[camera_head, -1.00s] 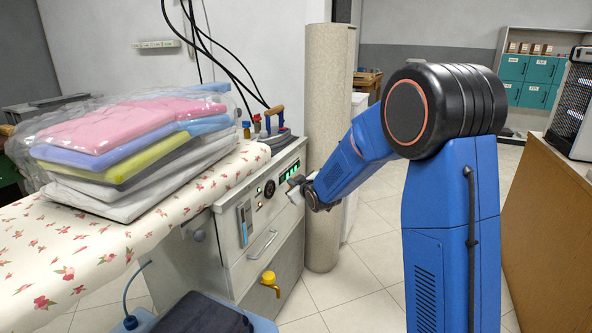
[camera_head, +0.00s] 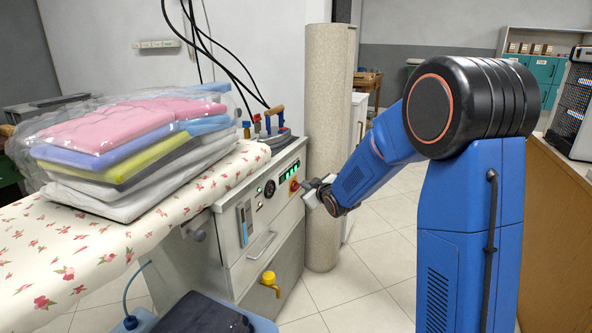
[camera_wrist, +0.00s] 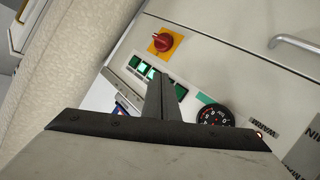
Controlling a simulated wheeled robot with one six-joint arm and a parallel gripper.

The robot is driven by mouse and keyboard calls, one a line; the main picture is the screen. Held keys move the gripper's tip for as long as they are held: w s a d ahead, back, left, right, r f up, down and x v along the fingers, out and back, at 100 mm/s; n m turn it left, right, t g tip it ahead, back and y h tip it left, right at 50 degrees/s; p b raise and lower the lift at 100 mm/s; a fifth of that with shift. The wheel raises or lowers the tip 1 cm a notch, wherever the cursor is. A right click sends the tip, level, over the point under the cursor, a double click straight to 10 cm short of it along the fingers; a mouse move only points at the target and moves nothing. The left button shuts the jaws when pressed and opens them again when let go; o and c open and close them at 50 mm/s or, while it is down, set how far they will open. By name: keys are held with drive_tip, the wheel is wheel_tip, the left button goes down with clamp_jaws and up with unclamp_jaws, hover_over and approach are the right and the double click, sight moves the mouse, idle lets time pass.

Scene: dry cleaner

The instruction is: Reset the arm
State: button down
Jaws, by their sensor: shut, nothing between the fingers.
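My gripper (camera_head: 311,191) is in front of the control panel of the ironing station, just right of a red knob on a yellow plate (camera_head: 294,185). In the wrist view its fingers (camera_wrist: 162,98) are together and empty, pointing at the panel. The wrist view also shows the red knob (camera_wrist: 162,43), green-lit displays (camera_wrist: 146,71) and a round black gauge (camera_wrist: 215,116). The gripper appears apart from the panel, though the exact gap is hard to judge. My blue arm reaches in from the right.
A padded floral ironing board (camera_head: 60,255) holds a plastic-wrapped stack of folded clothes (camera_head: 115,150). A beige column (camera_head: 328,140) stands just behind my gripper. A wooden counter (camera_head: 560,230) is at the right. Tiled floor (camera_head: 375,285) is open between the station and my arm.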

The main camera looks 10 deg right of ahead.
drive_tip(key=s+d+r+m+g+h, duration=0.1)
drive_tip(key=s+d+r+m+g, duration=0.1)
drive_tip(key=s, duration=1)
drive_tip(key=s+d+r+m+g+h, duration=0.1)
drive_tip(key=s+d+r+m+g, duration=0.1)
drive_tip(key=s, duration=0.9)
drive_tip(key=s+d+r+m+g+h, duration=0.1)
drive_tip(key=s+d+r+m+g, duration=0.1)
drive_tip(key=s, duration=1)
drive_tip(key=s+f+m+g, duration=0.1)
drive_tip(key=s+f+g, duration=0.2)
drive_tip(key=s, duration=1.6)
drive_tip(key=shift+a+f+m+g, duration=0.15)
drive_tip(key=shift+a+m+g, duration=0.15)
drive_tip(key=shift+a, duration=0.1)
drive_tip(key=shift+w, duration=0.15)
